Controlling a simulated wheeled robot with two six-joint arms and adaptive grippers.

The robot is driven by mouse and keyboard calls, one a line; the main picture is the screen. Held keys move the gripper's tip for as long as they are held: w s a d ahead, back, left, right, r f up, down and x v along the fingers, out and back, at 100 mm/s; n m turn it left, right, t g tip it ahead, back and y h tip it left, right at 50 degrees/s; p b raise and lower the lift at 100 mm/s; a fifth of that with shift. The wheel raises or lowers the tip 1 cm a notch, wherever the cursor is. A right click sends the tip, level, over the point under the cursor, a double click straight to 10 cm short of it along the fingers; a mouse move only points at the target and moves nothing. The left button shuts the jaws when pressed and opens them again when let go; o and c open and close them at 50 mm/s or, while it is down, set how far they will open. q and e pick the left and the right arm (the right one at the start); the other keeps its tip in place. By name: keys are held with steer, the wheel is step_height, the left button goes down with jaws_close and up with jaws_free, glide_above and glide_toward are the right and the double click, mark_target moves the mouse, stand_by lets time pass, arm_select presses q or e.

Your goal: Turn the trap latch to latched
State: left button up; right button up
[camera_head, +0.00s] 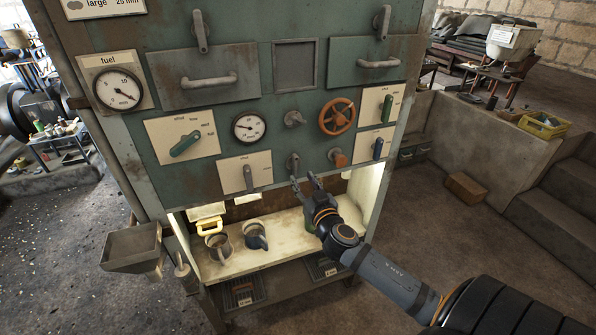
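A green machine cabinet (210,105) fills the middle of the view, with several levers, knobs and dials on its front. I cannot tell for sure which is the trap latch, as the labels are too small to read. My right gripper (304,181) comes in from the lower right, fingers apart and empty. Its fingertips are just below a small grey metal fitting (293,162) on the lower panel; whether they touch it I cannot tell. A grey lever (249,178) on a cream plate hangs upright to the left. My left gripper is out of view.
A metal hopper (132,246) juts out at the left. The floor at the right is mostly open.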

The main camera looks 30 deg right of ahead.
mark_target(297, 170)
steer(key=p+x, duration=0.1)
steer(key=x, duration=0.4)
steer(key=shift+s, duration=0.1)
jaws_close()
